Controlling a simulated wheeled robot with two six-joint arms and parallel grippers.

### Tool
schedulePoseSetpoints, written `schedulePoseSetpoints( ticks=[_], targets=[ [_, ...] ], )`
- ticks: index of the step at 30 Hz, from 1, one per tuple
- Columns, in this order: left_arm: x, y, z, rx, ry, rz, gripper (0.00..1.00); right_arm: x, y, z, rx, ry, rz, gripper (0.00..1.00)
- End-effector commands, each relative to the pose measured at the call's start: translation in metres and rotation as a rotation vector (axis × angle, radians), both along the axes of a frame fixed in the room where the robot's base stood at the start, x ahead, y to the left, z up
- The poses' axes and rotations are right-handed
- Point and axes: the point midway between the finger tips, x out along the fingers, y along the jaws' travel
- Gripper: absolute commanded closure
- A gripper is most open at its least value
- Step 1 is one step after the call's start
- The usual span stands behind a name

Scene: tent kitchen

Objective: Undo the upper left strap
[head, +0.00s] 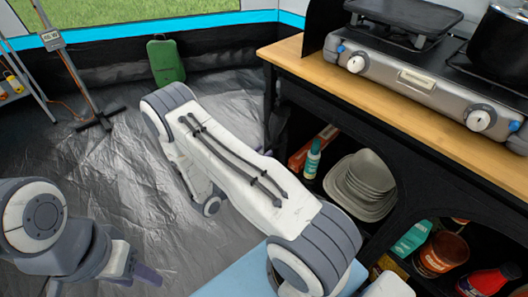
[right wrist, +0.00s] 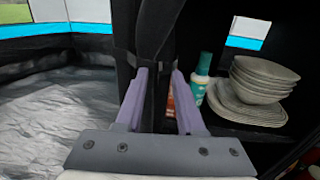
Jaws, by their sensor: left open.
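A dark strap or fabric strip (right wrist: 160,40) hangs in the middle of the right wrist view, in front of the shelf unit's dark side. I cannot tell from these frames whether it is the upper left strap or how it is fastened. My right gripper (right wrist: 160,76) has its purple fingers on either side of the lower part of this dark strip, with a gap between the tips. Whether they press on it is unclear. In the head view my right arm hides that gripper. My left gripper (head: 146,275) is open at the lower left, over the floor and away from the shelf unit.
A wooden counter (head: 400,109) carries a camping stove (head: 420,75) and a black pot (head: 503,50). The shelf below holds stacked bowls (head: 365,180), a teal bottle (head: 312,160) and jars. A green case (head: 165,62) stands by the tent wall.

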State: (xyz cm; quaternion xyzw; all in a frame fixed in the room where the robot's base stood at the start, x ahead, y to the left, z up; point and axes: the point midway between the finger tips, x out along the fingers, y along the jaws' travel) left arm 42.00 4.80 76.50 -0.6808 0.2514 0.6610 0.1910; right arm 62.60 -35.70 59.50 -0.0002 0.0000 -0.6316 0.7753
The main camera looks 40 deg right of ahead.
Motion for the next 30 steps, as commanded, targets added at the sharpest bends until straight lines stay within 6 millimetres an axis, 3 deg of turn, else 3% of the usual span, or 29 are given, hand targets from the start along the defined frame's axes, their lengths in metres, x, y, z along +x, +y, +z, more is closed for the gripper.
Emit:
schedulePoseSetpoints(
  ticks=[5, 14, 17, 30],
  targets=[
    [0.000, 0.000, -0.002, 0.000, 0.000, 0.000, 0.50, 0.002, -0.015, 0.000, 0.000, 0.000, -0.002, 0.62],
    [0.000, 0.000, -0.002, 0.000, 0.000, 0.000, 0.50, 0.003, -0.016, 0.000, 0.000, 0.000, 0.000, 0.62],
    [0.000, 0.000, -0.002, 0.000, 0.000, 0.000, 0.50, 0.003, -0.016, 0.000, 0.000, 0.000, 0.000, 1.00],
    [0.000, 0.000, -0.002, 0.000, 0.000, 0.000, 0.50, 0.003, -0.016, 0.000, 0.000, 0.000, 0.000, 1.00]
  ],
)
